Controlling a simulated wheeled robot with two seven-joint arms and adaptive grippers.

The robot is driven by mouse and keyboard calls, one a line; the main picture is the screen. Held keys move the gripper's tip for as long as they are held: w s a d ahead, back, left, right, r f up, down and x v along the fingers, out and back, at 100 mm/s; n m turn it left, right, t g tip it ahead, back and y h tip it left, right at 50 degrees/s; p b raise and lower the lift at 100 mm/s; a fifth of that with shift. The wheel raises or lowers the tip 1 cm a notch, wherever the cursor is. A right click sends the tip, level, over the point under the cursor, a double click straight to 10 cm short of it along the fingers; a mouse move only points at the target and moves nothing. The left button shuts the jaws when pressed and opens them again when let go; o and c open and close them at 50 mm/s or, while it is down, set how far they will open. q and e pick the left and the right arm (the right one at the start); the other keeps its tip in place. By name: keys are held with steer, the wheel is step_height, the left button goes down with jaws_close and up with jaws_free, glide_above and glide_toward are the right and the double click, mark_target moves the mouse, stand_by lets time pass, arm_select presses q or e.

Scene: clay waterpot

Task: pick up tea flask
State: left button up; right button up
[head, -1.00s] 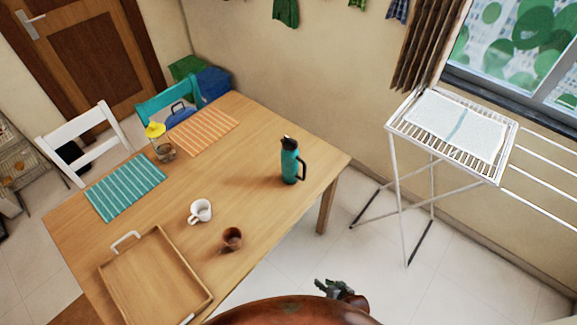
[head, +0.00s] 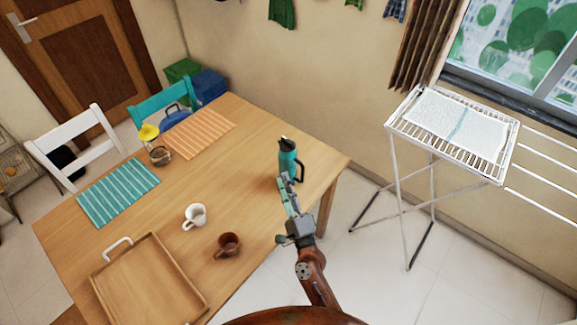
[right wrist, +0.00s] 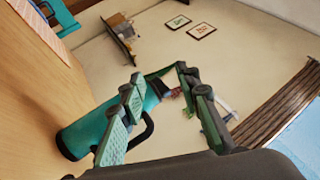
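The tea flask (head: 287,157) is teal with a black top and a black handle. It stands upright near the right corner of the wooden table (head: 225,145). My right gripper (head: 288,180) reaches up from below and overlaps the flask's lower part in the head view. In the right wrist view, the flask (right wrist: 85,132) lies beyond and partly between the two spread fingers of the right gripper (right wrist: 160,88). The fingers are open; whether one touches the flask I cannot tell. My left gripper is not in view.
A white mug (head: 195,215), a brown clay cup (head: 228,244) and a wooden tray (head: 150,285) are on the table's near side. A yellow-topped glass pot (head: 155,147) stands at the far left. A white drying rack (head: 455,135) stands at right.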

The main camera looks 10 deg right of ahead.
steer(key=w+d+r+m+h, duration=0.2)
steer(key=w+m+h, duration=0.1)
steer(key=m+h, duration=0.75)
steer(key=m+g+h, duration=0.6)
steer(key=m+g, duration=0.4)
steer(key=m, duration=0.6)
glide_toward(302, 172)
steer(key=x, duration=0.9)
steer(key=shift+w, duration=0.15)
steer(key=shift+c, duration=0.5)
jaws_close()
steer(key=shift+r, duration=0.15)
